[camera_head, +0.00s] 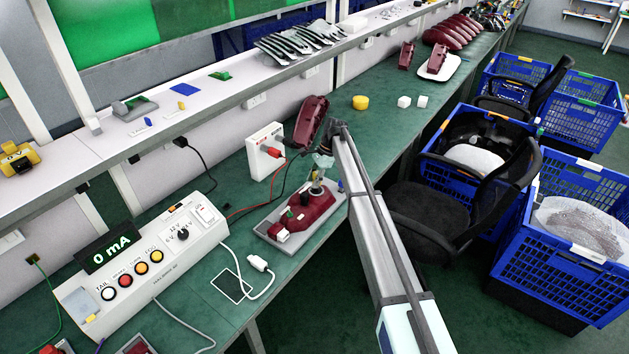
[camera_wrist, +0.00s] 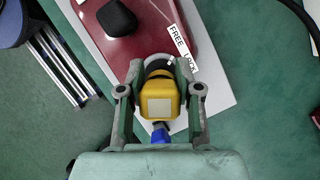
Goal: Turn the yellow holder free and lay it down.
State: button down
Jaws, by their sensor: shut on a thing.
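The yellow holder (camera_wrist: 161,98) sits at the end of a dark red lamp housing (camera_wrist: 135,38), with a dark ring at its base. A white strip marked FREE and LOCK (camera_wrist: 179,40) lies beside it. My gripper (camera_wrist: 161,82) has a finger on each side of the holder and is shut on it. A blue piece (camera_wrist: 160,133) shows just below the holder in the wrist view. In the head view, my gripper (camera_head: 318,180) is over the red lamp (camera_head: 308,212) on its grey plate (camera_head: 275,235); the holder cannot be made out there.
A tester box (camera_head: 140,262) reading 0 mA stands to the left. A white box with a red plug (camera_head: 264,152) and a red lamp (camera_head: 311,120) stand behind. A yellow cylinder (camera_head: 360,102) and white cubes are farther back. A chair (camera_head: 440,200) is at right.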

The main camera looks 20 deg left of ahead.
jog(key=shift+r, duration=0.15)
jog(key=shift+r+p, duration=0.4)
jog(key=shift+r, duration=0.4)
